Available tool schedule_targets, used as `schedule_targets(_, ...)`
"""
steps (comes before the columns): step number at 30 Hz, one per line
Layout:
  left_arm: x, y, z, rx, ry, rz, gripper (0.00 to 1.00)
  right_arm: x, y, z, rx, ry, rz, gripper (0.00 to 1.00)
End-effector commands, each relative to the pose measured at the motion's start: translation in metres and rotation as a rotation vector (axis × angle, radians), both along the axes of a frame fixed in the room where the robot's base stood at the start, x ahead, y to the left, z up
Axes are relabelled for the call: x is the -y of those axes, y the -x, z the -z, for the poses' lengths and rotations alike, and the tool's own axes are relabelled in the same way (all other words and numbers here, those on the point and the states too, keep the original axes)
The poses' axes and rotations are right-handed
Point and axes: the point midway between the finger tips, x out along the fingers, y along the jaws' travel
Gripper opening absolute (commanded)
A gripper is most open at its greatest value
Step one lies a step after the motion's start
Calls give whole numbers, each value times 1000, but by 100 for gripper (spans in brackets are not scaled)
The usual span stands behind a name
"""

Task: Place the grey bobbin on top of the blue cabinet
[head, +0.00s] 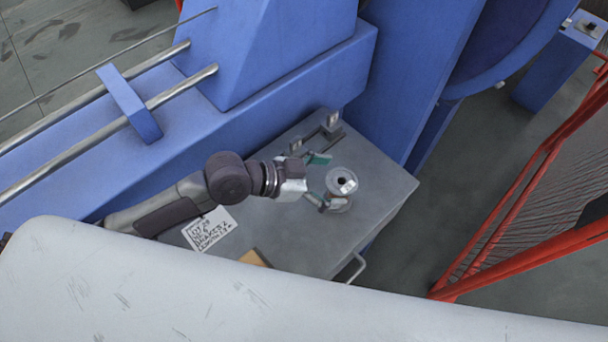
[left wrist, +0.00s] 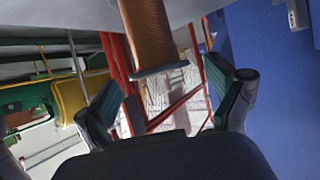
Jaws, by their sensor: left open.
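The grey bobbin (head: 333,186) stands upright on a grey worktop (head: 385,185), its round top flange and dark centre hole facing up. In the left wrist view, which looks upside down, the bobbin (left wrist: 148,35) shows a copper-coloured winding and a grey flange. My left gripper (head: 321,181) is open beside the bobbin, level over the worktop. Its green-padded fingers (left wrist: 172,95) point toward the bobbin, and the bobbin appears between them; contact cannot be told. A strip of blue and a handle (head: 357,269) show under the worktop's edge. My right gripper is not in view.
A large blue machine (head: 260,100) with metal rails runs behind the worktop. A paper label (head: 210,229) and small metal fittings (head: 331,127) lie on the worktop. A blue box (head: 555,62) stands far right. A red mesh fence (head: 520,180) stands right, with clear floor before it.

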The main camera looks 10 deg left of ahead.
Motion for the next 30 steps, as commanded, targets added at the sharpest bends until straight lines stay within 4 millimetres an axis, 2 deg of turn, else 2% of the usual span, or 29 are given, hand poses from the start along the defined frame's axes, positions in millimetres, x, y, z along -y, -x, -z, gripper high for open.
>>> schedule_targets(6,-43,20,-19,-1,-6,0,94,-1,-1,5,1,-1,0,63)
schedule_targets(12,-67,32,-34,0,-3,0,94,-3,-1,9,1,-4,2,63)
schedule_targets(18,-77,37,-41,0,0,2,94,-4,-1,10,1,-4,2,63)
schedule_targets(30,-77,37,-42,0,0,1,94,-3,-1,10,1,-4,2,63)
